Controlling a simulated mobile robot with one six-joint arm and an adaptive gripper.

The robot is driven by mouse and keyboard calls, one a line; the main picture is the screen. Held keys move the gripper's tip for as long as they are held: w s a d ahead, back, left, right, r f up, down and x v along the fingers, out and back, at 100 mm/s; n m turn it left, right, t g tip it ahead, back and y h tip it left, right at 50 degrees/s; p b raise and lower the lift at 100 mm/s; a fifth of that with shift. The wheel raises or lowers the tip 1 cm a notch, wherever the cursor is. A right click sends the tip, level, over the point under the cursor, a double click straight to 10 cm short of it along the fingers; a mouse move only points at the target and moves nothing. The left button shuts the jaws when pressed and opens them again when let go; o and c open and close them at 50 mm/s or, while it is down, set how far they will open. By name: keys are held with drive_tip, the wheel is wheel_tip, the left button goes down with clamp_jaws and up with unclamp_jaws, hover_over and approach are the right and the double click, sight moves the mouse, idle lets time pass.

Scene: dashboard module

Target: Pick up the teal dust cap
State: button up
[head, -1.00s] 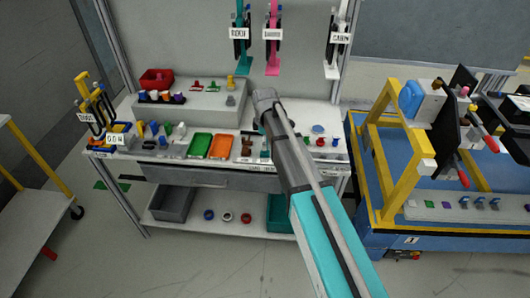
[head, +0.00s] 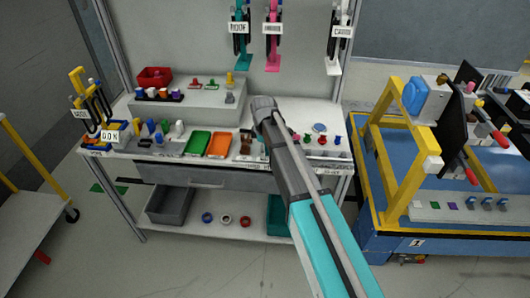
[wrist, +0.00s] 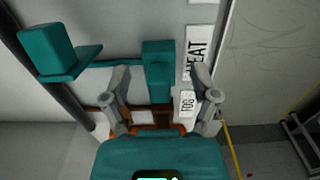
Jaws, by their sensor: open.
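In the wrist view, my gripper (wrist: 160,78) is open, with one grey finger on each side of a teal piece (wrist: 158,58). This piece has a wide block-shaped end and a narrower stem; I cannot tell for sure that it is the dust cap. No contact with the fingers shows. A larger teal block on a flat plate (wrist: 50,48) stands at the upper left. In the head view, my arm hides most of the gripper and the bench spot beneath it. A small teal peg (head: 307,138) stands on the bench to the right.
The bench holds a green tray (head: 197,143), an orange tray (head: 219,145) and a grey raised block (head: 190,105) behind. Tools hang above, including a teal one (head: 243,64). A yellow frame (head: 402,185) stands on a blue table at the right. The floor in front is clear.

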idle(0.5)
drive_tip(key=c, duration=0.8)
